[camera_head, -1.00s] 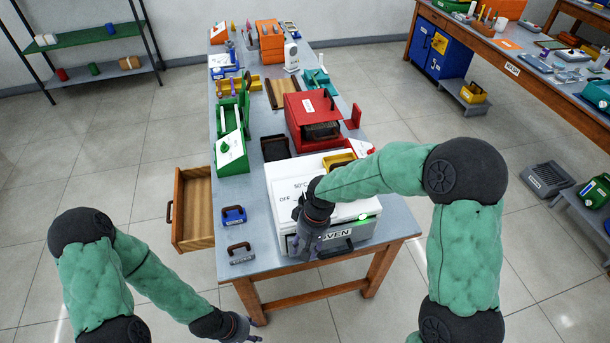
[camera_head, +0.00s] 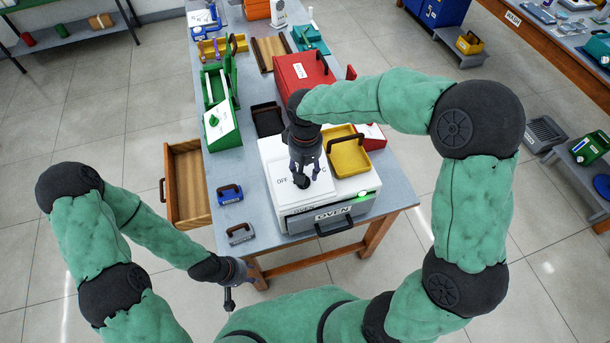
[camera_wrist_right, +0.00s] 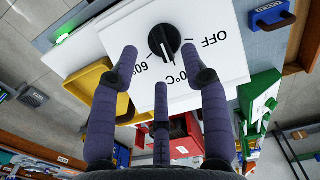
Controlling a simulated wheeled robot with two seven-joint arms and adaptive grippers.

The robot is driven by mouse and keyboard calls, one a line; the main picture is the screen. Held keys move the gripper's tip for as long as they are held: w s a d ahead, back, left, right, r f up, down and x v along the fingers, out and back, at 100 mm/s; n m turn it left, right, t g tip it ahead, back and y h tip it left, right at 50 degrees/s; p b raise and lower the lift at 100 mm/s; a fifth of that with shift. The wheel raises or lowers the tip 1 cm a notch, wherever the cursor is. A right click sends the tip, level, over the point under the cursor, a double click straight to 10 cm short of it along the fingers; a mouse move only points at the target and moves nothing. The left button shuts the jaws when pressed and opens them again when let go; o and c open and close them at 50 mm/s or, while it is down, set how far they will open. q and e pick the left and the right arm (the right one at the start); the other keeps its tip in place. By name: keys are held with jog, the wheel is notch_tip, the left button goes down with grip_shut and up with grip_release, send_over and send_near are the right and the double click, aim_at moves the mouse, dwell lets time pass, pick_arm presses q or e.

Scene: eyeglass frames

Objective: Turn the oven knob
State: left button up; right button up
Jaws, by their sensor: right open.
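The white oven (camera_head: 275,152) stands at the near end of the grey table, with a grey front labelled OVEN. Its black knob (camera_wrist_right: 165,41) is on the top face, with OFF and temperature marks around it; the knob also shows in the head view (camera_head: 302,181). My right gripper (camera_head: 306,172) hangs over the oven top, pointing down at the knob. In the right wrist view its purple fingers (camera_wrist_right: 165,65) are spread, with the knob ahead between them; contact cannot be told. My left gripper (camera_head: 238,282) is low at the left, off the table's near edge and away from the oven; its fingers are unclear.
A yellow tray (camera_head: 365,166) sits on the oven's right part. A red box (camera_head: 300,80) and a black tray (camera_head: 267,127) stand behind. A green box (camera_head: 222,138), a blue block (camera_head: 230,193) and an open wooden drawer (camera_head: 170,195) are left.

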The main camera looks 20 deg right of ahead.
jog(key=shift+s+f, duration=0.1)
jog(key=shift+f, duration=1.9)
